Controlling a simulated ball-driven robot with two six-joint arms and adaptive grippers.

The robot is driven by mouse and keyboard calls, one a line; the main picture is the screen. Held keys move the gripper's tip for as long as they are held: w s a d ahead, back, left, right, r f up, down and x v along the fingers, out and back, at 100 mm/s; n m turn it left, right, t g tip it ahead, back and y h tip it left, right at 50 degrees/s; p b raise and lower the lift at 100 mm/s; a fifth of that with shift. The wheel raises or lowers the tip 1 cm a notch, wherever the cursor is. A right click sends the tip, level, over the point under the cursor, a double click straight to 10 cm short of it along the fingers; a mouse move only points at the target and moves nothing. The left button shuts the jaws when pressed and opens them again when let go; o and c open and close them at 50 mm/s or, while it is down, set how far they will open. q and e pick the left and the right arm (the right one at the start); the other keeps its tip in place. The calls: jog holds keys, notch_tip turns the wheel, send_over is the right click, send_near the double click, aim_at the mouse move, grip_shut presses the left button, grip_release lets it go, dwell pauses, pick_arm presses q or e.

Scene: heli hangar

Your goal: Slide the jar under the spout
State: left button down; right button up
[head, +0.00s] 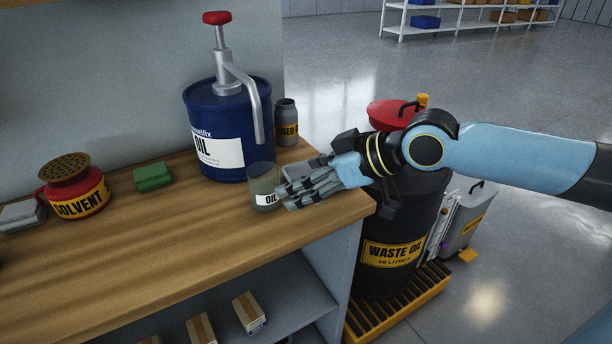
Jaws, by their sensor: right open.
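A clear jar (263,180) with a white label reading OIL stands upright on the wooden bench near its right end. The blue oil drum (214,112) behind it has a red-topped pump, and its grey spout (258,110) curves down on the drum's right side. The spout's end is above and behind the jar. My right gripper (282,194) is open, with its fingers at the jar's right side, partly overlapping its label. I cannot tell whether they touch it. My left gripper is not in view.
A red solvent can (76,186), a green sponge-like block (153,177) and a grey block (21,214) are on the bench to the left. A grey used-oil bottle (286,122) stands behind the spout. A black waste-oil drum (392,235) stands beyond the bench's right end. The front bench top is clear.

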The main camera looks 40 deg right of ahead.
aim_at(265, 191)
jog(key=b+x, duration=0.1)
jog(key=x, duration=0.8)
jog(key=shift+w+a+f+b, duration=0.1)
jog(key=shift+w+f+b, duration=0.15)
jog(key=shift+b, duration=0.15)
jog(key=shift+w+a+f, duration=0.2)
jog(key=shift+w+f, duration=0.15)
jog(key=shift+w, duration=0.05)
jog(key=shift+c, duration=0.2)
jog(key=c, duration=1.4)
jog(key=o, duration=1.5)
jog(key=shift+c, duration=0.2)
jog(key=v, duration=1.1)
jog(key=shift+w+d, duration=0.1)
jog(key=shift+d, duration=0.05)
jog(key=shift+s+r, duration=0.35)
jog(key=shift+s, duration=0.1)
